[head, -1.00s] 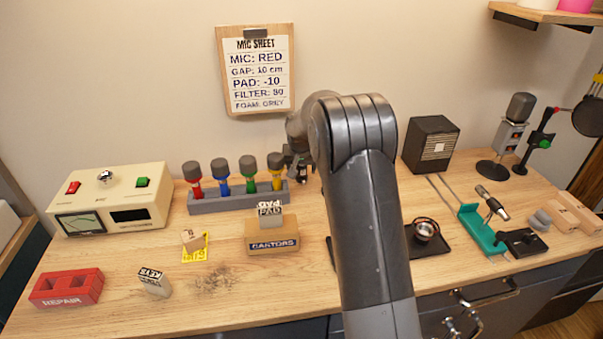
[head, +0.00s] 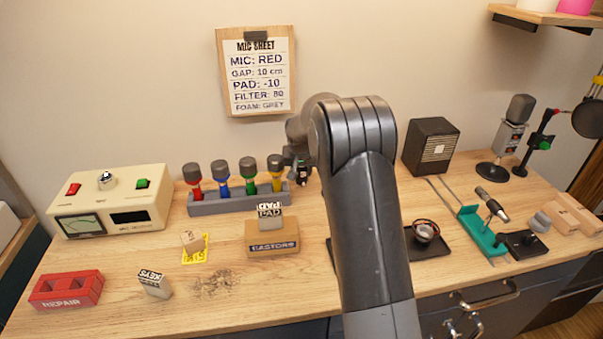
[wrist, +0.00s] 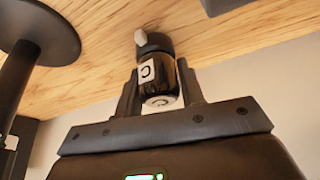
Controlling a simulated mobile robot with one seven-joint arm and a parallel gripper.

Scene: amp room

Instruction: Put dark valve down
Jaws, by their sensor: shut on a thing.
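The dark valve (wrist: 157,75) is a short glossy black cylinder with white labels marked C and a pale tip. In the wrist view my gripper (wrist: 160,85) is shut on it, one finger at each side of its body. Wood surface fills the top of that view, beyond the valve's pale tip. I cannot tell whether the valve touches it. In the head view my gripper (head: 300,158) is at the back of the bench, right of the microphone rack, partly hidden by my arm. The small dark valve (head: 302,176) shows below it.
The rack (head: 240,201) with several coloured microphones stands just left of my gripper. A dark speaker box (head: 430,146) stands to the right. A cardboard box (head: 272,240) bears the PAD block (head: 270,217). My arm hides part of the bench middle.

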